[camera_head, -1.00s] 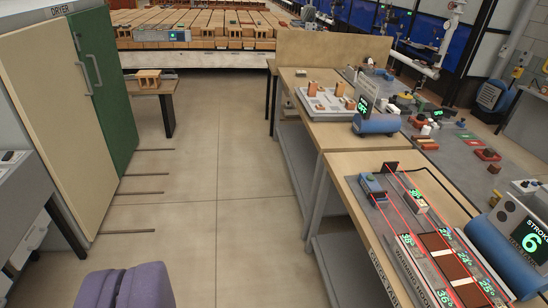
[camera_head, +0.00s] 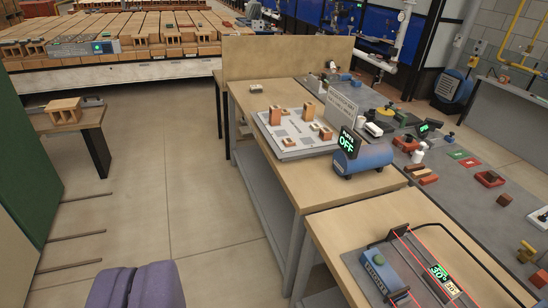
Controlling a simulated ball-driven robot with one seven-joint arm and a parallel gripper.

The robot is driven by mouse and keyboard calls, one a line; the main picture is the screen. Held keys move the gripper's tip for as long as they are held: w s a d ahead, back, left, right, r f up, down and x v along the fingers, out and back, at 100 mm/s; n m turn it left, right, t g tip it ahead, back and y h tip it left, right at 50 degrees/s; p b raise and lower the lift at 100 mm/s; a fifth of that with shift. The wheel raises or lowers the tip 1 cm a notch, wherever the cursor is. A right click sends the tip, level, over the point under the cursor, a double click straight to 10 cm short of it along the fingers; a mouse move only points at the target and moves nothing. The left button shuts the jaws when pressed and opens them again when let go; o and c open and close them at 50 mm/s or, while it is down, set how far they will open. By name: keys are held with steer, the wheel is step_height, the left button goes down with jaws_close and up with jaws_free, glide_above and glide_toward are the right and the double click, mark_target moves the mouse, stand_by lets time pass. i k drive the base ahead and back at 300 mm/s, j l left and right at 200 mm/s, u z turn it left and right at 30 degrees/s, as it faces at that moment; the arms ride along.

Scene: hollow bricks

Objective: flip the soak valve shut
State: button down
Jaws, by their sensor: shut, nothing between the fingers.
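My gripper (camera_head: 135,287) shows at the bottom left as two purple padded fingers side by side, shut and empty, above the floor and away from the workbenches. No part is clearly labelled as the soak valve. A small brass-yellow fitting (camera_head: 527,252) on the grey bench at the right edge looks like a valve, but I cannot tell whether it is the soak valve or how its handle stands. A yellow pipe (camera_head: 515,50) with small fittings runs on the back wall.
A wooden workbench (camera_head: 245,100) bears a board of bricks, a blue cylinder (camera_head: 363,160) and a display reading OFF (camera_head: 347,143). A nearer bench (camera_head: 330,228) carries a blue device. A small table (camera_head: 85,118) holds a hollow brick. The floor (camera_head: 190,190) between is open.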

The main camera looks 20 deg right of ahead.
mark_target(531, 251)
steer(key=i+z, duration=0.2)
steer(key=i, duration=0.3)
steer(key=i+j+z, duration=0.15)
steer(key=i, duration=0.3)
steer(key=i+z, duration=0.2)
steer(key=z, duration=0.25)
steer(key=i+z, duration=0.2)
steer(key=z, duration=0.25)
steer(key=i+j+z, duration=0.1)
steer(key=z, duration=0.3)
steer(key=i+z, duration=0.2)
steer(key=z, duration=0.2)
steer(key=i+j+z, duration=0.1)
steer(key=z, duration=0.3)
steer(key=i+j+z, duration=0.2)
steer(key=z, duration=0.2)
steer(key=i, duration=0.05)
